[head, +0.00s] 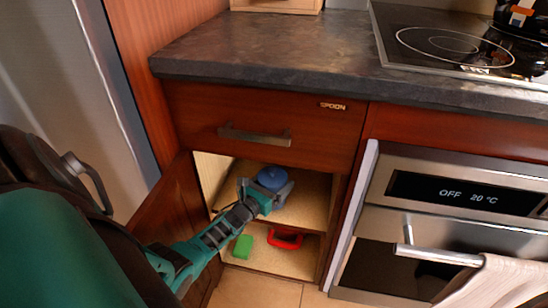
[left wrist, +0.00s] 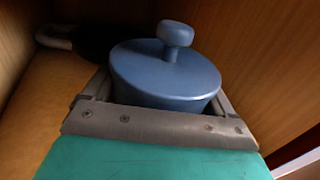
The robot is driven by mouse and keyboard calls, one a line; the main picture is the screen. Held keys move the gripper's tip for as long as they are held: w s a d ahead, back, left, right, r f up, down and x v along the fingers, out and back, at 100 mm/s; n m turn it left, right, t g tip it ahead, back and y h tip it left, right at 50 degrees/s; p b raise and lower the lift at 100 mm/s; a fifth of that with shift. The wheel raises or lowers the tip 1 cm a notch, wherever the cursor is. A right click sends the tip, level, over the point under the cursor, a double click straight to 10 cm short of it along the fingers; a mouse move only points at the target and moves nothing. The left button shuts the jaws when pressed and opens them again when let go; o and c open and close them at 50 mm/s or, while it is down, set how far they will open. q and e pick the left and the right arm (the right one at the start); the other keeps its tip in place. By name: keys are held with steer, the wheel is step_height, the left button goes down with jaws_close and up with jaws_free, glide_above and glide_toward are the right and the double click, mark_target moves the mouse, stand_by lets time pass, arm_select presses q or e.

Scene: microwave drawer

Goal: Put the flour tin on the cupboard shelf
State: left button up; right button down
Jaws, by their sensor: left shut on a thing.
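The flour tin, a round blue tin with a knobbed lid (head: 272,177), is inside the open cupboard, over its upper shelf (head: 306,205). It also shows close up in the left wrist view (left wrist: 165,75). My left gripper (head: 276,191) reaches in from the front left and is shut on the tin, one finger on each side. The tin looks upright. Its base is hidden by the gripper, so I cannot tell whether it touches the shelf. My right gripper is not in view.
The cupboard door (head: 168,215) stands open at left. A dark pan-like thing (left wrist: 95,42) lies behind the tin at left. A green block (head: 243,247) and a red-handled thing (head: 285,239) are on the cupboard floor. A closed drawer (head: 262,125) is above; an oven (head: 450,225) is at right.

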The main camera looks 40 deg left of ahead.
arm_select(q)
steer(key=shift+f, duration=0.15)
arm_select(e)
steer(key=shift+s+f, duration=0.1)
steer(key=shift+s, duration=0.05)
arm_select(q)
steer(key=shift+f, duration=0.3)
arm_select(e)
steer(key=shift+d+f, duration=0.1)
arm_select(q)
steer(key=o, duration=0.9)
steer(key=shift+f, duration=0.1)
steer(key=shift+s+d+p, duration=0.1)
steer(key=shift+s+p, duration=0.2)
steer(key=shift+s, duration=0.2)
steer(key=s+p, duration=0.2)
steer(key=s, duration=0.3)
steer(key=shift+d, duration=0.2)
steer(key=s, duration=0.4)
steer(key=s+p, duration=0.1)
steer(key=s, duration=0.1)
steer(key=shift+s+d, duration=0.3)
steer(key=shift+s, duration=0.1)
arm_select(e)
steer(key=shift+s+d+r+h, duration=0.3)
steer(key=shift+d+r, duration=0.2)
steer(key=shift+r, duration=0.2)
